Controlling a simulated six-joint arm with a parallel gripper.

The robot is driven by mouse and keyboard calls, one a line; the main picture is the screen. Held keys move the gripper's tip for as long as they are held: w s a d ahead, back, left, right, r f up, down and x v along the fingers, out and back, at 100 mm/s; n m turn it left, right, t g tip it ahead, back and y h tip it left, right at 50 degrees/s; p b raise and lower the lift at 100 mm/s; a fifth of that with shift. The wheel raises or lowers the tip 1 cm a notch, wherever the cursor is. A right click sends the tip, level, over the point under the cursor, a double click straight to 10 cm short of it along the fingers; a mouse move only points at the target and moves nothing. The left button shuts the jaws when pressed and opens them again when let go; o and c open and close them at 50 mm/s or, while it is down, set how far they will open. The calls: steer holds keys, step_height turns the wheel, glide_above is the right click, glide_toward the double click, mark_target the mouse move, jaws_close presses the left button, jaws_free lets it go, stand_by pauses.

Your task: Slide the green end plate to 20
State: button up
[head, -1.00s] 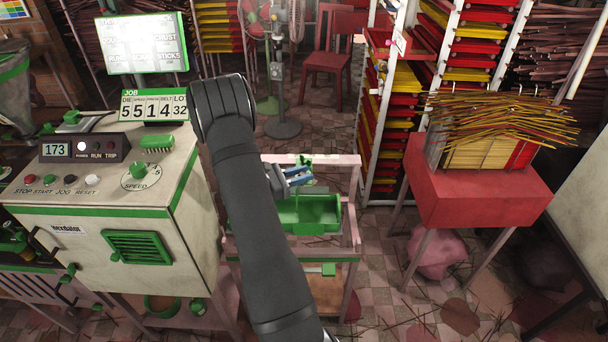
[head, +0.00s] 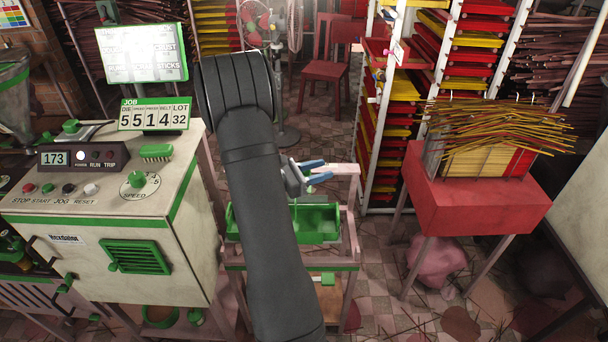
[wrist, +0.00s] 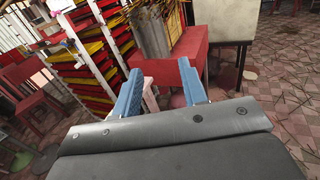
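My gripper (head: 320,171) has blue fingers, and in the head view it hangs above a small cart. The wrist view shows the gripper (wrist: 160,72) open, with a clear gap between the fingers and nothing held. I cannot pick out the green end plate or a mark of 20 in either view; my arm and gripper cover part of the cart. A green tray (head: 318,222) with compartments sits on the cart, below the gripper and apart from it.
A grey-green machine (head: 105,225) with buttons and a speed dial stands left of my arm. A red table (head: 480,205) with incense sticks stands right. A shelf rack (head: 375,135) stands behind the cart. Patterned floor is open between cart and table.

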steer(key=s+d+r, duration=0.2)
steer(key=d+r, duration=0.1)
steer(key=d, duration=0.2)
steer(key=shift+s+r, duration=0.2)
steer(key=shift+s, duration=0.2)
steer(key=shift+a, duration=0.1)
steer(key=w+a+f, duration=0.2)
steer(key=a, duration=0.1)
steer(key=w+a+f, duration=0.2)
steer(key=a, duration=0.1)
steer(key=w+a+f, duration=0.1)
steer(key=a+f, duration=0.2)
steer(key=a, duration=0.1)
steer(key=shift+w, duration=0.4)
step_height(320, 180, down, 2)
steer(key=shift+f, duration=1.05)
